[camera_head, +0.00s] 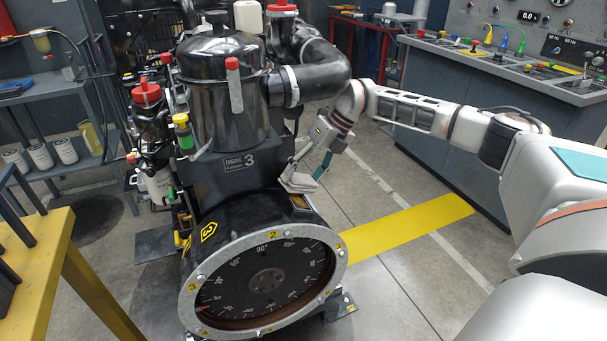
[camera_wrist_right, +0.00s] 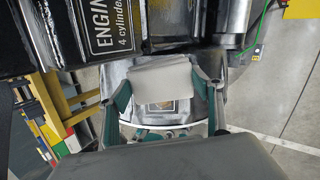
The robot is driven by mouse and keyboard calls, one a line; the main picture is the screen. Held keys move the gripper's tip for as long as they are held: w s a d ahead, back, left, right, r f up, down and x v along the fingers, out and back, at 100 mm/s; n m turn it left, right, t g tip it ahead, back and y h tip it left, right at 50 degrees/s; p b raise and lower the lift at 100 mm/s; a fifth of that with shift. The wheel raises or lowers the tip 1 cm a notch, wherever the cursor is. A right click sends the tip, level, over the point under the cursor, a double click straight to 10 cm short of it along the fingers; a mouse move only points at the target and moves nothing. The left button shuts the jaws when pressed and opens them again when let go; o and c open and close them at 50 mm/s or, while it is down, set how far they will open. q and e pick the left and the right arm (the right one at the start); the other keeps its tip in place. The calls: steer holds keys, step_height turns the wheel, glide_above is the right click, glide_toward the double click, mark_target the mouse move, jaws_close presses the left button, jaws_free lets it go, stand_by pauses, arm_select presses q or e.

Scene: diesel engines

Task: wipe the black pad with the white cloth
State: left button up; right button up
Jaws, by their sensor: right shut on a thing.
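The white cloth (camera_head: 299,184) is a folded pale piece beside the engine, just above the right end of the black curved housing (camera_head: 245,208) behind the dial. My right gripper (camera_head: 307,172) is shut on the cloth. In the right wrist view the cloth (camera_wrist_right: 162,82) spans between the teal-edged fingers of my right gripper (camera_wrist_right: 163,95), over a shiny surface with a small label. I cannot tell whether the cloth touches anything below it. I cannot pick out the black pad for certain from the dark engine surfaces. My left gripper is not in view.
The black engine (camera_head: 222,95) with pipes stands behind the cloth. A large dial (camera_head: 266,280) faces front. A yellow-topped table (camera_head: 35,250) is at the left, a shelf (camera_head: 65,110) behind it. A control console (camera_head: 480,110) is at the right. Open floor with a yellow stripe (camera_head: 405,225) lies between.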

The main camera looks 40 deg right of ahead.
mark_target(306, 184)
steer(key=shift+w+a+f, duration=0.1)
steer(key=shift+a+f, duration=0.25)
steer(key=shift+f, duration=0.25)
steer(key=shift+s+a+r+p, duration=0.1)
steer(key=shift+s+r+p, duration=0.1)
steer(key=shift+s+p, duration=0.15)
steer(key=shift+s+a+r+p, duration=0.1)
steer(key=shift+s+a+p, duration=0.05)
steer(key=shift+s+p, duration=0.4)
steer(key=shift+s+a+p, duration=0.1)
steer(key=shift+s+p, duration=0.35)
steer(key=shift+s, duration=0.2)
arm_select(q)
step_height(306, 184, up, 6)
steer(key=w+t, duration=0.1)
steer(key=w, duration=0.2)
arm_select(e)
steer(key=shift+s+a+f, duration=0.1)
steer(key=shift+s+f, duration=0.1)
steer(key=shift+s, duration=0.2)
